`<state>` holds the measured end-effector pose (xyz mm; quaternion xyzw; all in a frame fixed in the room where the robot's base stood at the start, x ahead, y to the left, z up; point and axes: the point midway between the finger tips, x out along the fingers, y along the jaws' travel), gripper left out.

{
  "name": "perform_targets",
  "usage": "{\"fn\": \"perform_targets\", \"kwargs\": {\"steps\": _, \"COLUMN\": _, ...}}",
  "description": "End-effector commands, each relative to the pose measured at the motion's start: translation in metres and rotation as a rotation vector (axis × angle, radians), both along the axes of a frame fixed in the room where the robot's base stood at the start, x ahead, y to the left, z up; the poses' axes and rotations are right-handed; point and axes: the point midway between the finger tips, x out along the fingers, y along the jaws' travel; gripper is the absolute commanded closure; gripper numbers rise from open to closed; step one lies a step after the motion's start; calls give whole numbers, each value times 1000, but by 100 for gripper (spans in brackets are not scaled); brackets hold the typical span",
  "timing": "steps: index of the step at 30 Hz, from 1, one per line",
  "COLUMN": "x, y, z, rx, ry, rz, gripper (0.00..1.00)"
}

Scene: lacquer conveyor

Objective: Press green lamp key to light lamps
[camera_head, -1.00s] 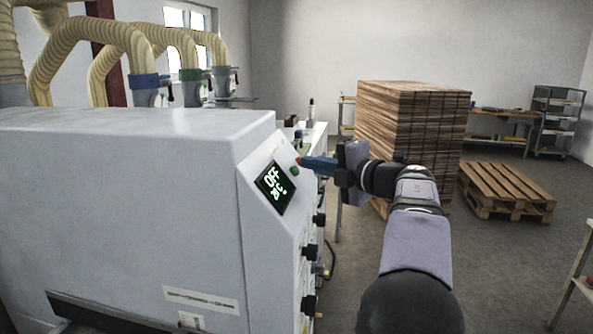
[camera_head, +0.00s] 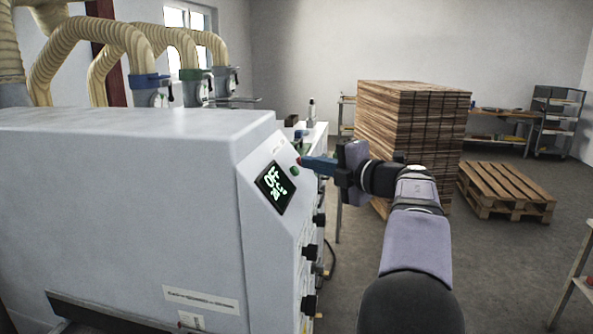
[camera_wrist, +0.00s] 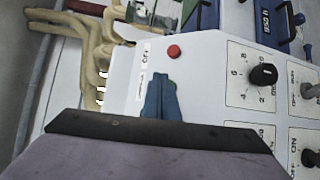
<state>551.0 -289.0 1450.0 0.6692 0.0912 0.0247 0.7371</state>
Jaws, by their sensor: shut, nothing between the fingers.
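The green lamp key (camera_head: 295,170) is a small round button on the sloped panel of the white machine, right of a dark display with glowing green characters that seem to read OFF (camera_head: 274,187). My gripper (camera_head: 303,160) has its blue fingers shut and empty, with the tips close to the panel, slightly above and right of the green key. I cannot tell whether they touch it. In the wrist view the shut fingers (camera_wrist: 160,82) point at the panel below a red button (camera_wrist: 174,51). The green key is not clearly visible there; the fingers may hide it.
The white machine (camera_head: 120,200) fills the left side, with black knobs (camera_head: 309,252) down its front edge. In the wrist view a black dial (camera_wrist: 264,75) lies right of the fingers. A stack of boards (camera_head: 410,130) and a pallet (camera_head: 507,190) stand farther back.

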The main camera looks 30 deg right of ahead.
Motion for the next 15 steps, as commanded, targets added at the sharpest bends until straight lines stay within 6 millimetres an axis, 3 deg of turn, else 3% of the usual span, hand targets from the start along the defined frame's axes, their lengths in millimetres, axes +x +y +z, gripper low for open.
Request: {"fn": "perform_targets", "kwargs": {"steps": 15, "x": 5, "y": 5, "z": -5, "rx": 0, "ry": 0, "rz": 0, "gripper": 100}}
